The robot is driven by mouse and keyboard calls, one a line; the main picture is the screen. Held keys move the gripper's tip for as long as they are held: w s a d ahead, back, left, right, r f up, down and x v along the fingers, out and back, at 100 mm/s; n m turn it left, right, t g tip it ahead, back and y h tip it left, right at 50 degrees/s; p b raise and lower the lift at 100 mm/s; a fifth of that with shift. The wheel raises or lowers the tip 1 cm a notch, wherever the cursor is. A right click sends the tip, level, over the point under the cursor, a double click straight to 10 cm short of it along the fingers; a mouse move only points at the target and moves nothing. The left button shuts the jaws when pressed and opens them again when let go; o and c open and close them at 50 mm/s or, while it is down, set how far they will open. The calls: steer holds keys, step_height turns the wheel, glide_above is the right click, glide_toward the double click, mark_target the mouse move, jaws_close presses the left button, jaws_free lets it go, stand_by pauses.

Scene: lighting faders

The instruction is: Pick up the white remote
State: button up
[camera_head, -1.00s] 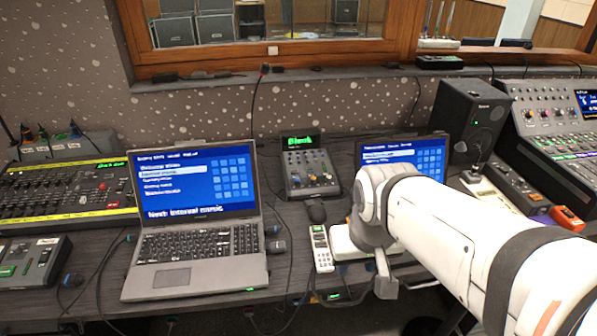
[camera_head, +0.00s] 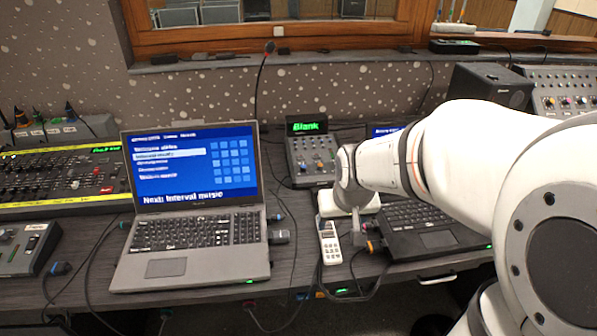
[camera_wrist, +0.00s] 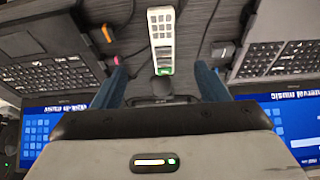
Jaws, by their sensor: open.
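The white remote (camera_head: 329,243) lies on the dark desk between the two laptops, in the head view. In the wrist view the remote (camera_wrist: 161,38) lies lengthwise, with grey keys and a green patch at its near end. My gripper (camera_head: 358,238) is just right of the remote in the head view, partly hidden by my own arm. In the wrist view my gripper (camera_wrist: 160,70) is open, its two blue fingers apart on either side of the remote's line. The fingers do not touch the remote.
A grey laptop (camera_head: 190,245) stands left of the remote and a black laptop (camera_head: 425,235) right of it. A small mixer (camera_head: 312,158) stands behind. Cables (camera_head: 285,315) run along the desk's front edge. A fader console (camera_head: 65,180) is at far left.

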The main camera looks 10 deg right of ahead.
steer(key=b, duration=0.2)
glide_toward(328, 233)
step_height(328, 233, down, 2)
steer(key=shift+f+t, duration=0.1)
steer(key=shift+t, duration=0.2)
steer(key=b+x, duration=0.1)
steer(key=x, duration=0.5)
steer(key=shift+w+f, duration=0.3)
steer(key=c, duration=1.2)
steer(key=shift+o, duration=0.2)
